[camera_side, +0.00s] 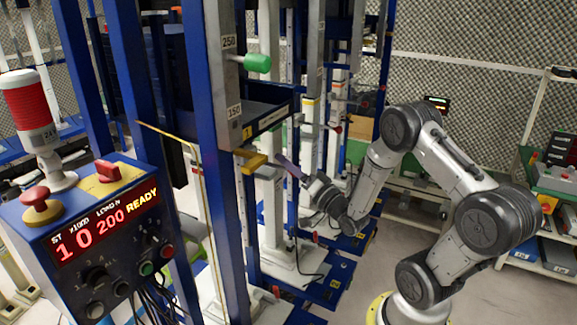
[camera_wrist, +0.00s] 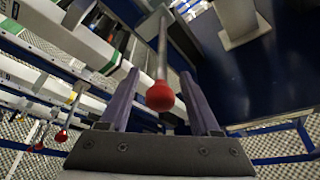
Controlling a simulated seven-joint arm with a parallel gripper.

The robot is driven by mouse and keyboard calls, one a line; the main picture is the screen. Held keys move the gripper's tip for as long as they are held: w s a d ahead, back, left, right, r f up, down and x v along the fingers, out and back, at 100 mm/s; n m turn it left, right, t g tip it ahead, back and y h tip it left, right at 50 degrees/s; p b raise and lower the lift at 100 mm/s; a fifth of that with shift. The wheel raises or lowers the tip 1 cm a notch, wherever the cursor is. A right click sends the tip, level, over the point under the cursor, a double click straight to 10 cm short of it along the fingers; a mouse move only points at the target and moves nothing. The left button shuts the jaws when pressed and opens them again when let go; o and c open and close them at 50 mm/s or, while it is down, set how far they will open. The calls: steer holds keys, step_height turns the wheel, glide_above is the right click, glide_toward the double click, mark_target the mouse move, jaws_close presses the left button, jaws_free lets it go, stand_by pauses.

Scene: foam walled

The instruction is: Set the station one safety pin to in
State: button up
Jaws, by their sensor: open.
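In the wrist view a red ball knob (camera_wrist: 160,96) on a thin grey rod (camera_wrist: 163,45) lies between the two purple fingers of my gripper (camera_wrist: 160,74). The fingers are open, with a gap on both sides of the knob. In the side view my gripper (camera_side: 282,161) is just right of a yellow block (camera_side: 250,160) on the blue station post (camera_side: 216,160). The red knob near my fingers cannot be made out there. A green knob (camera_side: 257,63) sticks out higher up by the 250 label. I cannot tell which knob is the safety pin.
A control box (camera_side: 107,236) at front left shows READY. A dark blue shelf (camera_side: 255,115) sits above my gripper. More red knobs (camera_wrist: 61,135) stand at left in the wrist view. Similar stations stand behind. The floor at the right (camera_side: 520,290) is clear.

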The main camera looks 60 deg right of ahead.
jaws_close()
stand_by(1.4)
